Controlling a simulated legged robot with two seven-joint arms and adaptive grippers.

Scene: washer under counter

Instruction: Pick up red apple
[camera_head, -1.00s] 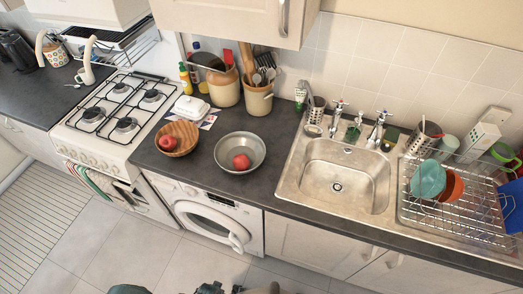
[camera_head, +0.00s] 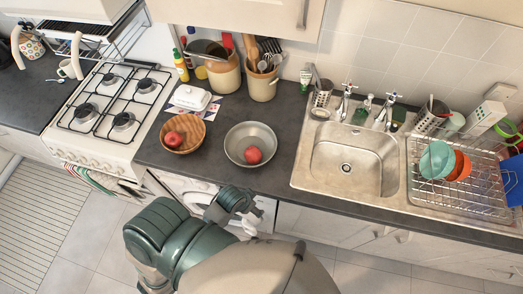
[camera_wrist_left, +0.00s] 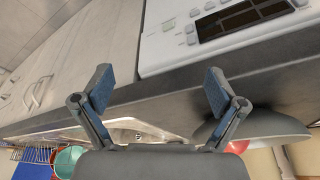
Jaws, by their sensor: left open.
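One red apple (camera_head: 253,155) sits in a grey metal bowl (camera_head: 234,136) on the counter. Another red apple (camera_head: 173,139) sits in a wooden bowl (camera_head: 190,146) to its left. My left gripper (camera_head: 232,210) is in front of the counter edge by the washer, nearer to me than the metal bowl and apart from both apples. In the left wrist view my gripper (camera_wrist_left: 152,95) is open with nothing between its fingers. The metal bowl (camera_wrist_left: 262,124) shows there beyond the right finger, with a bit of red apple (camera_wrist_left: 237,147) beside it. My right gripper is not in view.
The stove (camera_head: 112,105) is left of the bowls and the sink (camera_head: 350,160) is right. A white butter dish (camera_head: 191,97) and utensil crocks (camera_head: 262,83) stand behind. The dish rack (camera_head: 465,190) is far right. The counter between metal bowl and sink is clear.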

